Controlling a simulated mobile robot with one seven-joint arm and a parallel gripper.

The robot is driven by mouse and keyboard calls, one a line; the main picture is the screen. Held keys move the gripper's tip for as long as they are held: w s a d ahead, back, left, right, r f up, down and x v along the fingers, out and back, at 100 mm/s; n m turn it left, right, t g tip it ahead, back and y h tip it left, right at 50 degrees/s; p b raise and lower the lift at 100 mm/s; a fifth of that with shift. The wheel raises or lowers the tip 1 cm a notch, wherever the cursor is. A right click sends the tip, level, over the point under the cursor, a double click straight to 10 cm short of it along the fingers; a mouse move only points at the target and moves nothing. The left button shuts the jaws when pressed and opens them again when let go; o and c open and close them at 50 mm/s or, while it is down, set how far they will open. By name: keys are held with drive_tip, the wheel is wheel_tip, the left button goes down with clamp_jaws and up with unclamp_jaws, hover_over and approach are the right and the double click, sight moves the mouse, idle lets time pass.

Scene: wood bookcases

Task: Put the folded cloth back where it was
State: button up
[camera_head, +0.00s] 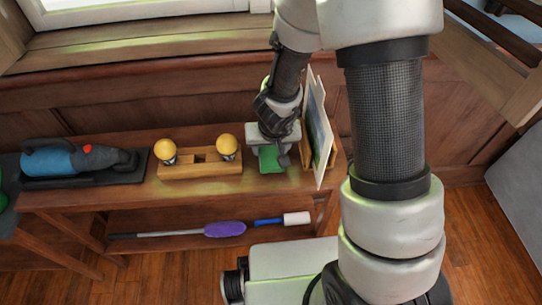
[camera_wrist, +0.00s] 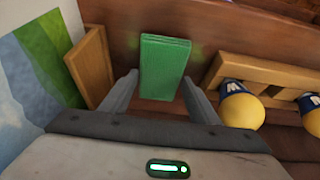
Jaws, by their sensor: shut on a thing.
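The folded cloth is a green flat-sided block (camera_wrist: 163,68), upright between the two fingers of my gripper (camera_wrist: 160,88) in the wrist view. In the head view the green cloth (camera_head: 270,161) shows below my gripper (camera_head: 272,148), over the right part of the bookcase top (camera_head: 110,194). My gripper is shut on the cloth. I cannot tell whether the cloth's lower end touches the wood. My wrist hides part of it in the head view.
A wooden holder (camera_head: 199,168) with two yellow bulbs is close on the left. A leaning picture (camera_head: 318,130) and wooden stand (camera_head: 333,158) are close on the right. A blue tool (camera_head: 65,160) lies farther left. A purple duster (camera_head: 224,229) is on the lower shelf.

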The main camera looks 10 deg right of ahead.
drive_tip(key=shift+f, duration=0.7)
drive_tip(key=shift+r, duration=0.2)
drive_tip(key=o, duration=0.9)
drive_tip(key=shift+f, duration=0.1)
